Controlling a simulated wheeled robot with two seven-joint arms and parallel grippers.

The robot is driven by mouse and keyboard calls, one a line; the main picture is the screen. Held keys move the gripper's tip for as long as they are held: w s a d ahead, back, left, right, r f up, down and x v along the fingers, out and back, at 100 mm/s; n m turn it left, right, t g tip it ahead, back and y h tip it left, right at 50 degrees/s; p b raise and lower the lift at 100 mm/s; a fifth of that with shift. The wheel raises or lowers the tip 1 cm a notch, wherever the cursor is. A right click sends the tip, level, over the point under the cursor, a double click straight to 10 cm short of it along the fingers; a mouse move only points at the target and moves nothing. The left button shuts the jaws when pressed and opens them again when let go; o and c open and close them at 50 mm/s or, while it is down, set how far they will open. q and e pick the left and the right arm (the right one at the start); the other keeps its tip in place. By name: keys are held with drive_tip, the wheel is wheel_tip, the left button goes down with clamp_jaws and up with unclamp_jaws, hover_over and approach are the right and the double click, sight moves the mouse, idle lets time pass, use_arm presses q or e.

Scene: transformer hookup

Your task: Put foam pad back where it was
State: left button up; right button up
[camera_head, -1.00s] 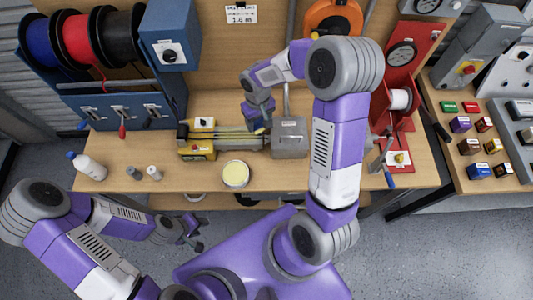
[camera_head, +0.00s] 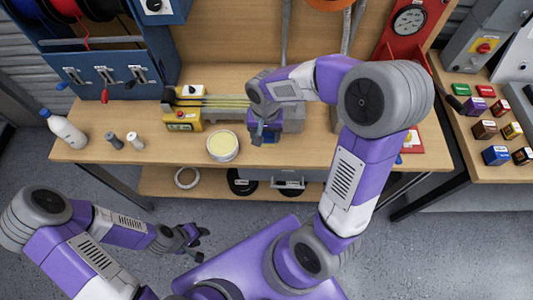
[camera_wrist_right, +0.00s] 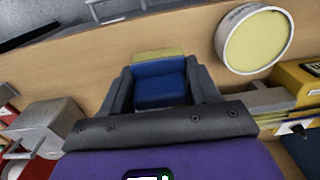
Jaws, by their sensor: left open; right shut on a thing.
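The foam pad (camera_wrist_right: 160,84), a blue block with a yellow far edge, sits between the fingers of my right gripper (camera_wrist_right: 163,75) in the right wrist view. In the head view, my right gripper (camera_head: 262,133) points down over the bench in front of the grey machine, with a bit of blue at its tips. My right arm hides part of that machine. The gripper is shut on the pad, to the right of a round tin. My left gripper (camera_head: 190,243) is open and empty, low in front of the bench.
The round tin (camera_head: 222,147) with a pale yellow face stands near the bench's front edge; it also shows in the wrist view (camera_wrist_right: 256,42). A yellow machine (camera_head: 183,119) is behind it. A white bottle (camera_head: 66,130) and two small cylinders stand left. Bare wood lies between them.

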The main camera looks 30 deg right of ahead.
sight(266, 153)
wheel_tip(266, 153, down, 4)
drive_tip(key=shift+w+b, duration=0.1)
drive_tip(key=shift+b, duration=0.3)
drive_tip(key=shift+f+b, duration=0.5)
drive_tip(key=shift+f, duration=1.3)
drive_tip(key=shift+f, duration=0.15)
drive_tip(key=o, duration=1)
